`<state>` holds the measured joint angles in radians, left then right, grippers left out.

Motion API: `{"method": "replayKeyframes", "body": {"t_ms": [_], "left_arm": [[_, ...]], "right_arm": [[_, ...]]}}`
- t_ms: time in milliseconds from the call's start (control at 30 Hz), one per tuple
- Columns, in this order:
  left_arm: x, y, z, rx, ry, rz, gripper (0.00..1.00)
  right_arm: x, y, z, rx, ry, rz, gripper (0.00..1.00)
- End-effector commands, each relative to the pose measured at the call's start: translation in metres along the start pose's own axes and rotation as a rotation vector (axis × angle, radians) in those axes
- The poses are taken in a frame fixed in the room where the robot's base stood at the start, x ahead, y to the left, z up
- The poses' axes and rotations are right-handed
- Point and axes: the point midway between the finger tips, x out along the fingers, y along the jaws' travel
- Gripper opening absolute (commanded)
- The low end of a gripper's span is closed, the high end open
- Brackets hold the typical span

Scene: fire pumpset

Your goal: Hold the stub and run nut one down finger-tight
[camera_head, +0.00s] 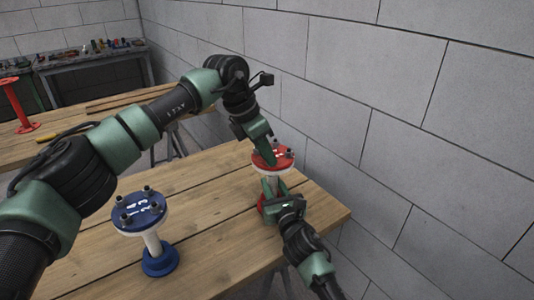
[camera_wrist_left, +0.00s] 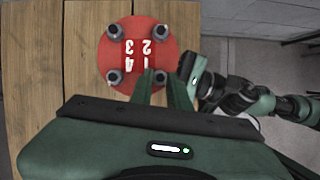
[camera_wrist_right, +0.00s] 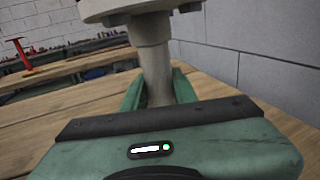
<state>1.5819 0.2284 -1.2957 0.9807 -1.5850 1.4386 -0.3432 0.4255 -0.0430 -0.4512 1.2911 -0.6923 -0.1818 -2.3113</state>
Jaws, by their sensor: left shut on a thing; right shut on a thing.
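The red-flanged stub (camera_head: 286,163) stands upright on the wooden table near the wall, with a pale pipe below its top flange. In the left wrist view its red top (camera_wrist_left: 122,52) carries numbers 1 to 3 and 4, with a dark nut at each corner. My left gripper (camera_head: 270,161) comes from above; its fingers (camera_wrist_left: 161,84) are shut on nut one (camera_wrist_left: 160,75), beside the number 1. My right gripper (camera_head: 272,186) is shut on the stub's pipe (camera_wrist_right: 155,70) from the side, under the flange. The fingers partly hide the nut and pipe.
A blue-flanged stub (camera_head: 140,212) stands on the same table to the left. The block wall (camera_head: 400,110) rises close behind the red stub. Another wooden table (camera_head: 60,150) with a red stub (camera_head: 15,100) is farther back left.

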Motion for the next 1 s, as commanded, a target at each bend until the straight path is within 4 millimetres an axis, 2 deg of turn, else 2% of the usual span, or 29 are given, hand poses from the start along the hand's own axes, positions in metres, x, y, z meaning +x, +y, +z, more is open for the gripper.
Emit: {"method": "replayKeyframes", "body": {"t_ms": [633,667,733,1000], "left_arm": [[-0.0017,0.0018,0.0005,0.062,-0.004,-0.022,0.0],[-0.0017,0.0018,0.0006,0.062,-0.004,-0.022,0.2],[-0.0016,0.0017,0.0005,0.062,-0.004,-0.022,0.39],[-0.0007,0.0011,0.0002,0.062,-0.002,-0.024,0.39]], "right_arm": [[-0.0002,-0.0011,-0.0012,0.0,0.002,-0.002,0.0],[-0.0002,-0.0011,-0.0012,0.0,0.002,-0.002,0.0],[-0.0002,-0.0011,-0.0012,0.0,0.002,-0.002,0.0],[-0.0002,-0.0009,-0.0012,0.0,0.002,-0.002,0.0]]}}
